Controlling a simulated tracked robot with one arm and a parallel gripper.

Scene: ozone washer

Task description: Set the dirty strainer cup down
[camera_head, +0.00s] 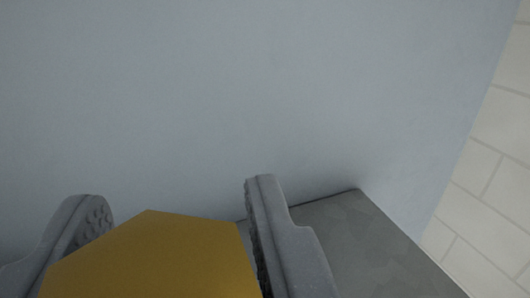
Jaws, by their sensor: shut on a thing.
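My gripper (175,208) shows at the lower left, with its two grey fingers on either side of a yellow-orange faceted object (155,258). The gripper is shut on this object, which I take to be the strainer cup. Only its upper part shows; the rest is cut off by the bottom edge of the picture. No dirt can be made out on it. Whether it touches anything below cannot be told.
A plain pale blue-grey wall (260,90) fills most of the view. A dark grey flat surface (365,250) meets it at the lower right, and its bare part is clear. A light tiled area (495,180) lies along the right edge.

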